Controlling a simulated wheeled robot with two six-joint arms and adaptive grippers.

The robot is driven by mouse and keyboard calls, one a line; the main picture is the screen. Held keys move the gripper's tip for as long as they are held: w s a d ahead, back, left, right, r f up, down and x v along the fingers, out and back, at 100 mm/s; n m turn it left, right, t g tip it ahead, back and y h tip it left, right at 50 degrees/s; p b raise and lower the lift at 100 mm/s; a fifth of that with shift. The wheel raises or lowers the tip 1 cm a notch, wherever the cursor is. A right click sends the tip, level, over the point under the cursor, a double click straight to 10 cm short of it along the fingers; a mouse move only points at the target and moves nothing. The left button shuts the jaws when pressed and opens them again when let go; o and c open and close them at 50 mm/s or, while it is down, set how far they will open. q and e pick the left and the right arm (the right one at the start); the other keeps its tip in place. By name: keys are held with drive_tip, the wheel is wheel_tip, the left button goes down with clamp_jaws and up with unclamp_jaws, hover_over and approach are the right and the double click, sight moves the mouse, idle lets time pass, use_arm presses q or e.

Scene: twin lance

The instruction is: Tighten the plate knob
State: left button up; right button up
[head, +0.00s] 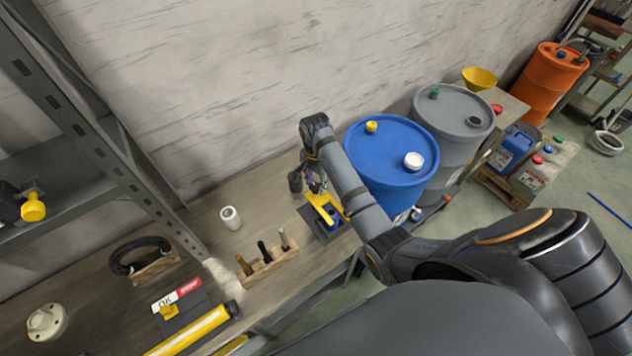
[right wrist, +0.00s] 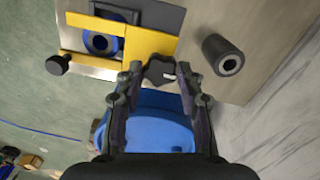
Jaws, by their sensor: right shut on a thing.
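The yellow plate (head: 322,211) sits at the right end of the workbench, over a dark base with a blue ring. In the right wrist view the yellow plate (right wrist: 150,46) fills the top left, with the blue ring (right wrist: 101,42) in its opening. A dark lobed knob (right wrist: 160,72) is at the plate's near corner, between the fingertips of my right gripper (right wrist: 160,68). The right gripper (head: 317,184) is shut on this knob. A second black knob (right wrist: 58,65) is at the plate's other end. My left gripper is not in view.
A dark cylinder (head: 295,182) stands close beside the right gripper. A wooden block with upright pins (head: 268,262) and a white roll (head: 230,218) are to the left.

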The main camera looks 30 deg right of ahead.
drive_tip(key=o, duration=1.1)
drive_tip(key=shift+o, duration=0.3)
